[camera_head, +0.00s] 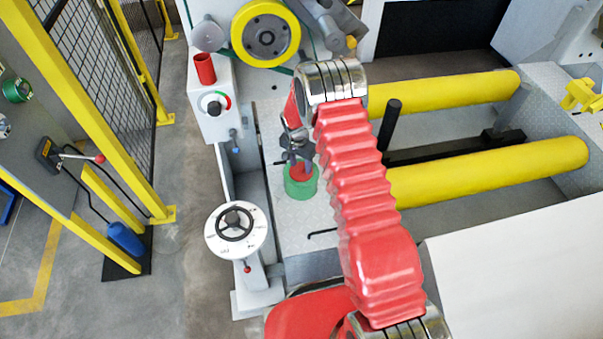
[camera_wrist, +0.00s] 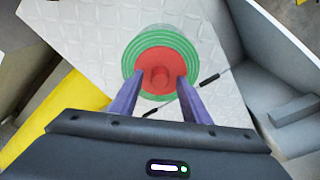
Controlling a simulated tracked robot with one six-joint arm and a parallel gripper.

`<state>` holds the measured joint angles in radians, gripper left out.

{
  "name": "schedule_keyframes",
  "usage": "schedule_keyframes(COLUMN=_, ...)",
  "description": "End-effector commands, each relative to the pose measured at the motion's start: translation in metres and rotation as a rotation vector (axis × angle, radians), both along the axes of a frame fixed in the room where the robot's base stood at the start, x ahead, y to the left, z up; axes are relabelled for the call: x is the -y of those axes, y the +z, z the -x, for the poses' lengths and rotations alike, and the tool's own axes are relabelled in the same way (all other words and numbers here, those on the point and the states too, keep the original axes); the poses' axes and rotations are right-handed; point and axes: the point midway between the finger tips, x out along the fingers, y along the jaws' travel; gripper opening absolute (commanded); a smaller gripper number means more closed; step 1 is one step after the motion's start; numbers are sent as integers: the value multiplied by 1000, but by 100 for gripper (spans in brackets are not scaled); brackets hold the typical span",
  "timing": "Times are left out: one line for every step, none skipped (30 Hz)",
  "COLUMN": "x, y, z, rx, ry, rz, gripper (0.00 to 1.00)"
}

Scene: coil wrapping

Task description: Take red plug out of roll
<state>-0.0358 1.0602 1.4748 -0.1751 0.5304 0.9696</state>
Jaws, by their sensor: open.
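The red plug (camera_wrist: 158,60) sits in the centre of the green roll (camera_wrist: 203,50) in the wrist view, with a small round knob on its top. In the head view the green roll (camera_head: 301,188) stands on the metal plate, and the red plug (camera_head: 300,171) is partly hidden by my gripper. My gripper (camera_wrist: 157,84) is open. Its two fingers reach over the near part of the plug, one on each side of the knob. I cannot tell whether the fingertips touch the plug.
A handwheel (camera_head: 236,231) on a post stands left of the plate. A grey control box with a red cylinder (camera_head: 205,68) is behind it. Yellow rollers (camera_head: 490,172) lie to the right. A thin black rod (camera_wrist: 208,80) lies beside the roll.

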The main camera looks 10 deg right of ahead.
Motion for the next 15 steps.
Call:
schedule_keyframes(x=0, y=0, z=0, rx=0, ry=0, rz=0, gripper=43)
schedule_keyframes(x=0, y=0, z=0, rx=0, ry=0, rz=0, gripper=43)
schedule_keyframes(x=0, y=0, z=0, rx=0, ry=0, rz=0, gripper=43)
schedule_keyframes(x=0, y=0, z=0, rx=0, ry=0, rz=0, gripper=43)
schedule_keyframes(x=0, y=0, z=0, rx=0, ry=0, rz=0, gripper=43)
schedule_keyframes(x=0, y=0, z=0, rx=0, ry=0, rz=0, gripper=43)
schedule_keyframes(x=0, y=0, z=0, rx=0, ry=0, rz=0, gripper=43)
schedule_keyframes(x=0, y=0, z=0, rx=0, ry=0, rz=0, gripper=42)
schedule_keyframes(x=0, y=0, z=0, rx=0, ry=0, rz=0, gripper=39)
schedule_keyframes(x=0, y=0, z=0, rx=0, ry=0, rz=0, gripper=37)
schedule_keyframes(x=0, y=0, z=0, rx=0, ry=0, rz=0, gripper=35)
schedule_keyframes(x=0, y=0, z=0, rx=0, ry=0, rz=0, gripper=32)
schedule_keyframes(x=0, y=0, z=0, rx=0, ry=0, rz=0, gripper=30)
schedule_keyframes(x=0, y=0, z=0, rx=0, ry=0, rz=0, gripper=28)
schedule_keyframes(x=0, y=0, z=0, rx=0, ry=0, rz=0, gripper=25)
